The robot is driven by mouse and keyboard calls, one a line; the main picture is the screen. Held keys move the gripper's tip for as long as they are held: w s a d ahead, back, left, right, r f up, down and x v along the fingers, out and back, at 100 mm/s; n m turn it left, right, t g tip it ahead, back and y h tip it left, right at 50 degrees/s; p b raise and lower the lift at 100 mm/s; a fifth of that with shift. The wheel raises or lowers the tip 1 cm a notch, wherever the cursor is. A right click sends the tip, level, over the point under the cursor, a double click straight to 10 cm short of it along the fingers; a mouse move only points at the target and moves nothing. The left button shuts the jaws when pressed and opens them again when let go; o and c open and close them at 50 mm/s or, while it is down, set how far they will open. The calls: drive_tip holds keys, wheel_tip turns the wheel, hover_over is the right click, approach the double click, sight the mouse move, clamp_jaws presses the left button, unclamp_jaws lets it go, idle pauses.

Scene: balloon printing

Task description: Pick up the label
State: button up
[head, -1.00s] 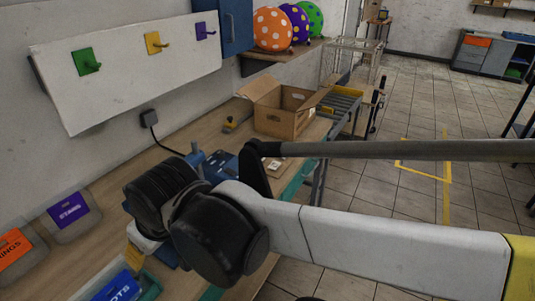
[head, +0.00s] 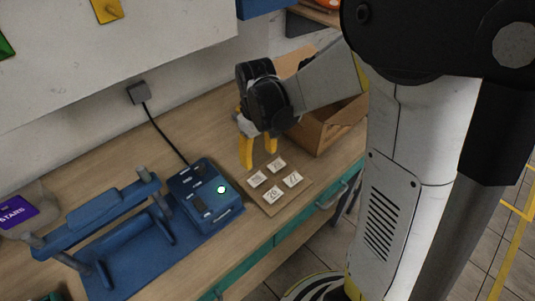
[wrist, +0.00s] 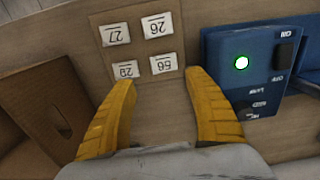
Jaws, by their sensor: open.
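Several small white labels (head: 272,194) with printed numbers lie in two rows on a flat brown board (head: 268,208) on the workbench. In the wrist view they read upside down: 27 (wrist: 115,35), 26 (wrist: 157,25), 29 (wrist: 125,69) and 56 (wrist: 163,64). Which one is the label in the task cannot be told. My gripper (head: 259,156) has yellow fingers pointing down, at the board's far edge beside the labels. In the wrist view the gripper (wrist: 160,80) is open and empty, with the 29 and 56 labels just beyond the fingertips.
A blue device (head: 206,194) with a lit green button stands left of the board, beside a blue frame (head: 110,225). An open cardboard box (head: 325,125) stands close to the right of my gripper. The workbench's front edge has teal drawers (head: 275,250).

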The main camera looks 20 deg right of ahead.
drive_tip(key=b, duration=0.2)
hover_over(257, 179)
drive_tip(key=f, duration=0.4)
drive_tip(key=shift+s+f, duration=0.2)
drive_tip(key=shift+f, duration=0.05)
drive_tip(key=shift+w+f+b, duration=0.15)
drive_tip(key=shift+f+b, duration=0.9)
drive_tip(key=shift+f, duration=1.75)
drive_tip(key=shift+f+b, duration=0.3)
drive_tip(key=shift+b, duration=0.05)
drive_tip(key=c, duration=0.5)
